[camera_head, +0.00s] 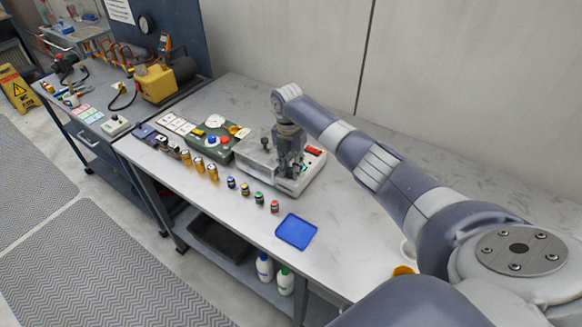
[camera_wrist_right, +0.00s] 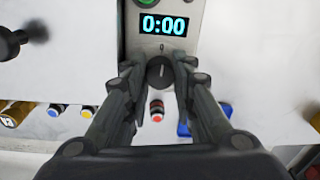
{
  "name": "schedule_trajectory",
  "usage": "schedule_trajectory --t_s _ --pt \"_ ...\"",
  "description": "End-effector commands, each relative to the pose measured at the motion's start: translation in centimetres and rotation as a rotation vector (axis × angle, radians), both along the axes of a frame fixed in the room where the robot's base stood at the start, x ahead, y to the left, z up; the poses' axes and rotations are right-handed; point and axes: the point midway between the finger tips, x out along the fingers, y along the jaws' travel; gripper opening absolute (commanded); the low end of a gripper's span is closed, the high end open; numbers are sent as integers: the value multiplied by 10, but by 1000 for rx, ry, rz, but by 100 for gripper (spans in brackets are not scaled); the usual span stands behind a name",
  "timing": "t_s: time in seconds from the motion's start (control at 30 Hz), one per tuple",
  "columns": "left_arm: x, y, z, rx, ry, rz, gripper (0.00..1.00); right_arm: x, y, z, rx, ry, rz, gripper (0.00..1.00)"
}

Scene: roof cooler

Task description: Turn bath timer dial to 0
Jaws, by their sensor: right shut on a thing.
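The bath (camera_head: 257,160) is a pale box-shaped unit on the white bench, seen in the head view. In the right wrist view its timer display (camera_wrist_right: 164,25) reads 0:00 in cyan digits. The dark round timer dial (camera_wrist_right: 160,71) sits below it, under a small 0 mark, with a pale line on its face that looks close to upright. My right gripper (camera_wrist_right: 160,78) is shut on the dial, a finger on each side. In the head view my right gripper (camera_head: 290,166) reaches down onto the right end of the bath and hides the dial.
Several small capped bottles (camera_head: 260,199) stand along the bench front, beside a blue tray (camera_head: 296,232). A green device (camera_head: 212,140) with coloured knobs stands left of the bath. The bench behind my right arm is clear up to the wall.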

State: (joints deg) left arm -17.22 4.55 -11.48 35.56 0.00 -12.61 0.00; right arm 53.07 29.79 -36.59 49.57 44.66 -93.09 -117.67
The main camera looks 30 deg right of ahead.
Motion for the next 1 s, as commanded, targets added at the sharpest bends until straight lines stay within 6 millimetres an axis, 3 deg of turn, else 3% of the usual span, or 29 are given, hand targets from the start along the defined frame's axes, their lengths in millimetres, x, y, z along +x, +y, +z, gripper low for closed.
schedule_trajectory --t_s 0.63,0.67,1.0 --pt "0 0 0 0 0 0 0 4 -2 6 -3 -15 44 0" --pt "0 0 0 0 0 0 0 4 -2 6 -2 -16 44 31" --pt "-1 3 0 3 0 0 0 2 -1 2 -1 -6 45 34"
